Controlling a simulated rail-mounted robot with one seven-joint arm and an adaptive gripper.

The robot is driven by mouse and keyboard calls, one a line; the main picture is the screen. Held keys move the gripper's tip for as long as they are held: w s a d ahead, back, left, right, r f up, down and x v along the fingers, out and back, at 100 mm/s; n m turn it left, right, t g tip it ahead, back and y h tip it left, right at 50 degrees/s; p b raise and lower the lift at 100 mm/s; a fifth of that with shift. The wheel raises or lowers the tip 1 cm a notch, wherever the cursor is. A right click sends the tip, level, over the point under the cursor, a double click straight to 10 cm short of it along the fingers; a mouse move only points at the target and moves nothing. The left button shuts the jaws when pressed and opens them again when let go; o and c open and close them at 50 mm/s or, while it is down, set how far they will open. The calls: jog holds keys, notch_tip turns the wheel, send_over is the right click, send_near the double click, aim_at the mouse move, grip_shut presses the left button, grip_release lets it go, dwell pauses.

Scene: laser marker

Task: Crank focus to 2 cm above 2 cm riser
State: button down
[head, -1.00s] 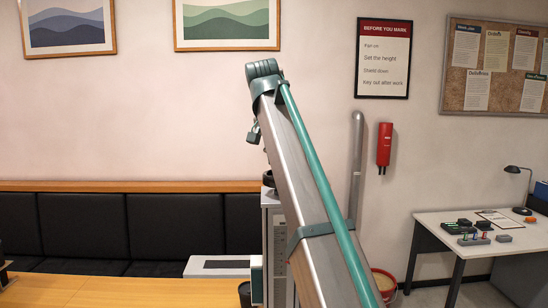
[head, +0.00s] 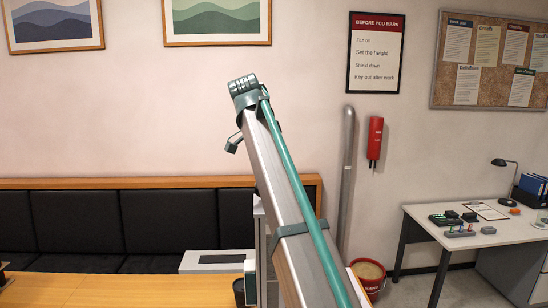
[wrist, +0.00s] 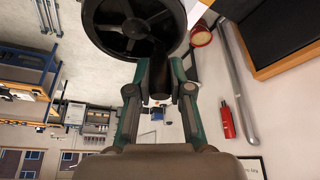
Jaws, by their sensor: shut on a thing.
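In the wrist view a round black handwheel (wrist: 112,42) with spokes fills the top middle. A dark handle (wrist: 158,78) comes down from its lower edge. My gripper (wrist: 159,92) has its two green-and-grey fingers on either side of this handle and is shut on it. In the head view my arm hides the gripper and the handwheel. Part of a grey upright machine housing (head: 262,245) shows behind my arm. The riser and any height scale cannot be seen.
A bench with black cushions (head: 85,225) runs along the wall behind a wooden tabletop (head: 120,288). A red bucket (head: 368,280) and a grey pipe (head: 347,180) stand right of my arm. A white desk (head: 475,237) with small items is at the far right.

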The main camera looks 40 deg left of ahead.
dwell(0.3)
jog(key=c, duration=1)
grip_release()
jog(key=shift+c, duration=0.2)
jog(key=shift+f+b, duration=0.2)
jog(key=shift+b, duration=0.5)
